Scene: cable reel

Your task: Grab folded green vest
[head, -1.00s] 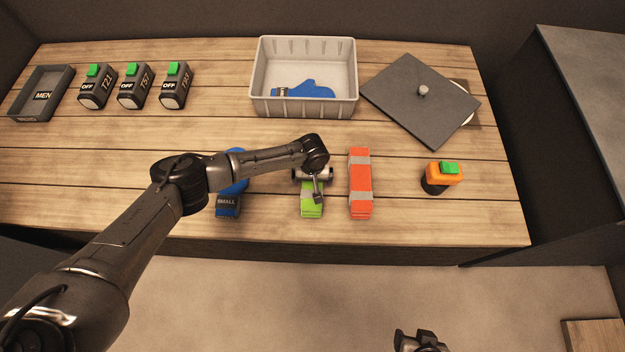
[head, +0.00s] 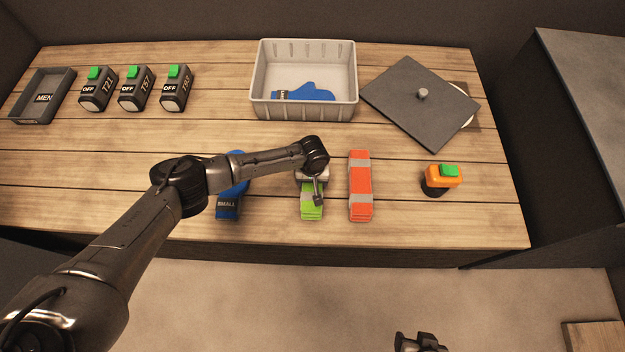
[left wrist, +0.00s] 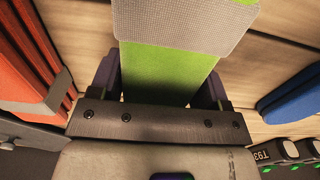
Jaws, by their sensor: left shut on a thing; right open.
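The folded green vest (head: 312,210) lies on the wooden table, bright green with a grey band. My left gripper (head: 313,187) is over it in the head view, and the wrist hides the vest's far part. In the left wrist view the green vest (left wrist: 165,70) runs between the two dark fingers of my left gripper (left wrist: 162,88), which are shut on its sides. My right gripper (head: 420,343) is at the bottom edge of the head view, open and away from the table.
A folded orange vest (head: 360,188) lies close to the right of the green one. A blue glove (head: 229,205) marked SMALL lies to the left. A grey bin (head: 304,109) holding a blue glove, a dark lid (head: 400,98) and an orange device with a green button (head: 443,177) stand around.

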